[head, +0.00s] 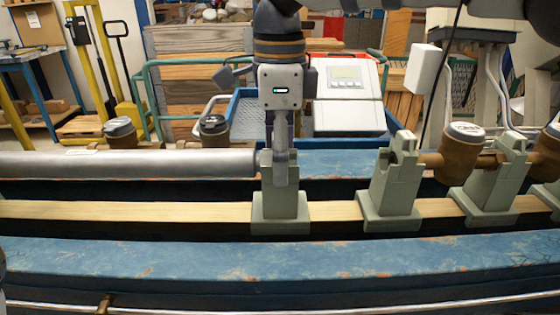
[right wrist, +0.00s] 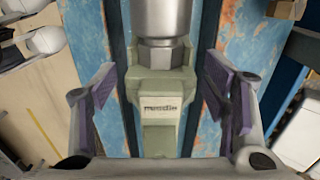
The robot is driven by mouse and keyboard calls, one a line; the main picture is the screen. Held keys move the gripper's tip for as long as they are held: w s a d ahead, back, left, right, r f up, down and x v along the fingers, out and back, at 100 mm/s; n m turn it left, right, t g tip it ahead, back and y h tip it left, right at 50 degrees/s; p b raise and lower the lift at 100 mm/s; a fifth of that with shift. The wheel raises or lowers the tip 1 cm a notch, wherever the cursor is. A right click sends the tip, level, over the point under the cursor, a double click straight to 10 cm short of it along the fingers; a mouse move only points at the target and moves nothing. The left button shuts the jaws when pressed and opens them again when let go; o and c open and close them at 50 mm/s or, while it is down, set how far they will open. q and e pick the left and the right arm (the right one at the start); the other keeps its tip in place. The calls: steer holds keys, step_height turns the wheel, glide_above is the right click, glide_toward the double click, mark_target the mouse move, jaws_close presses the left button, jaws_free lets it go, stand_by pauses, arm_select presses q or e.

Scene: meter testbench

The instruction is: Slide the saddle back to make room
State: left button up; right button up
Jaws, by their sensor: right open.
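A grey-green saddle (head: 281,212) stands upright on the wooden rail (head: 130,210) in the middle of the head view. The end of a grey pipe (head: 130,164) meets its left side. My right gripper (head: 281,160) points down over this saddle, with its fingers seen edge-on. In the right wrist view the saddle (right wrist: 158,108), with dark lettering, lies between the spread purple finger pads of my right gripper (right wrist: 160,105). Both pads are clear of it, and the pipe (right wrist: 162,20) runs up from it. My left gripper is not in view.
More saddles stand on the rail to the right, the nearest one (head: 390,190) across a short bare stretch. Brown-bodied meters (head: 462,150) are beside them. A blue bench surface (head: 250,262) runs in front. A white box with a display (head: 348,100) is behind.

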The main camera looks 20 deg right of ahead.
steer(key=shift+f, duration=1.05)
jaws_close()
steer(key=shift+a+r, duration=0.1)
steer(key=shift+a, duration=0.1)
steer(key=shift+a+p, duration=0.25)
steer(key=shift+p, duration=0.05)
steer(key=shift+w+a, duration=0.25)
steer(key=shift+a, duration=0.2)
jaws_free()
steer(key=shift+d, duration=0.2)
